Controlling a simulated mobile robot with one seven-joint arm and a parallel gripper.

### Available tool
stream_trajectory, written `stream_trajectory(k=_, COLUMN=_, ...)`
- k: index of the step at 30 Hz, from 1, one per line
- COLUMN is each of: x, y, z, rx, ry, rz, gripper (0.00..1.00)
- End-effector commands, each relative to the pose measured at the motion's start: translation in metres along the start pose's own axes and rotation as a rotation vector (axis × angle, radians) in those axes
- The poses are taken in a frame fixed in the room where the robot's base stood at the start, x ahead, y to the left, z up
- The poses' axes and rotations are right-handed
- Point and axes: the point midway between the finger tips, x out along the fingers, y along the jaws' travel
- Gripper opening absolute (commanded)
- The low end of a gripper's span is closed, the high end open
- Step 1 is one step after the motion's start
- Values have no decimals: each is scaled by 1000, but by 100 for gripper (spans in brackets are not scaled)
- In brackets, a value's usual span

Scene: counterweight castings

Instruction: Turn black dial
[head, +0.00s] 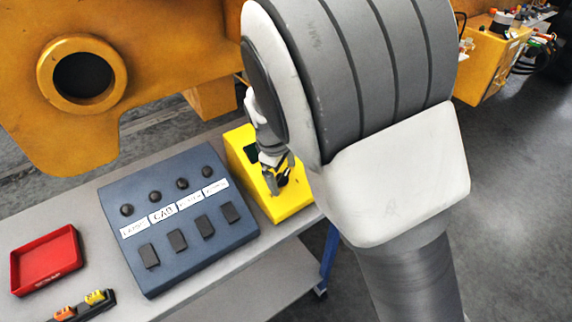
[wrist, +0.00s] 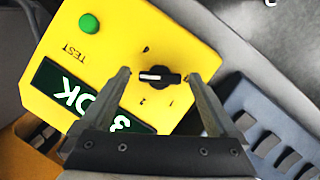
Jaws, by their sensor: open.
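The black dial (wrist: 160,76) sits on the face of a yellow box (wrist: 120,35). It has a white pointer line that lies roughly level in the wrist view, and small marks around it. My gripper (wrist: 163,75) is open, with one finger on each side of the dial and a gap showing on both sides. In the head view my gripper (head: 277,178) is over the yellow box (head: 293,200), and my arm hides part of the box. The box also carries a green button (wrist: 89,23) labelled TEST and a dark display (wrist: 62,92) with pale green characters.
A blue-grey panel (head: 190,245) with black knobs and rectangular switches stands left of the box. A red tray (head: 47,262) and a dark holder with small coloured pieces (head: 85,303) lie farther left on the grey table (head: 90,215). Large yellow castings (head: 150,60) stand behind.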

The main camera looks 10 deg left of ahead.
Motion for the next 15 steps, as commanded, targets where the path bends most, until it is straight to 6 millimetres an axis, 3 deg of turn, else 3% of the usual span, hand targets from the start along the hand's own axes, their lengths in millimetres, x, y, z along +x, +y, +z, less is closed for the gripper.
stream_trajectory(k=3, x=0, y=0, z=0, rx=0, ry=0, rz=0, gripper=95)
stream_trajectory(k=15, x=0, y=0, z=0, rx=0, ry=0, rz=0, gripper=23)
